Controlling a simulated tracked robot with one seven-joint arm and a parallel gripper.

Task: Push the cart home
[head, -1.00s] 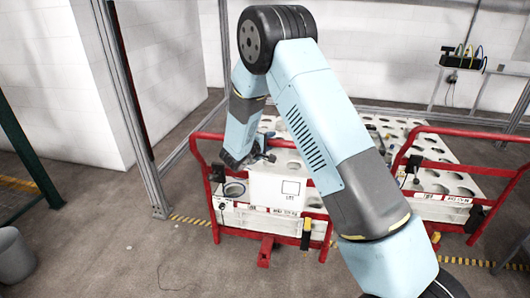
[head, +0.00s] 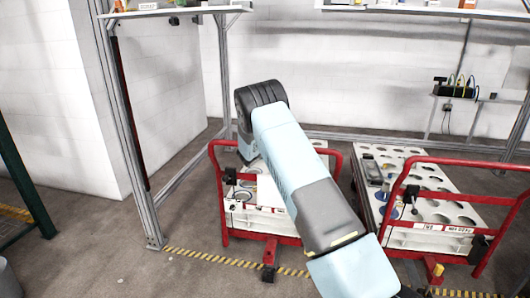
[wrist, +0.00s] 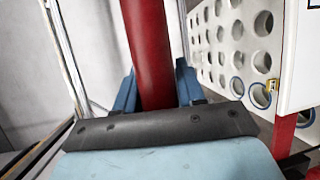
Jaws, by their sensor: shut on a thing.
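The left cart (head: 262,222) has red tube rails and a white body. It stands at the yellow-black floor tape, partly covered by my arm. A second red cart (head: 425,228) with a white, holed top stands to its right. My gripper shows in the wrist view (wrist: 155,88), its blue fingers on both sides of an upright red tube (wrist: 147,45), shut on it. In the head view my gripper is hidden behind my arm at the left cart's rail. The tube seems to be part of that rail.
A metal gantry post (head: 130,130) rises left of the left cart. A shelf (head: 180,10) crosses overhead. A black box with cables (head: 460,90) is at the back wall. A gap lies between the carts.

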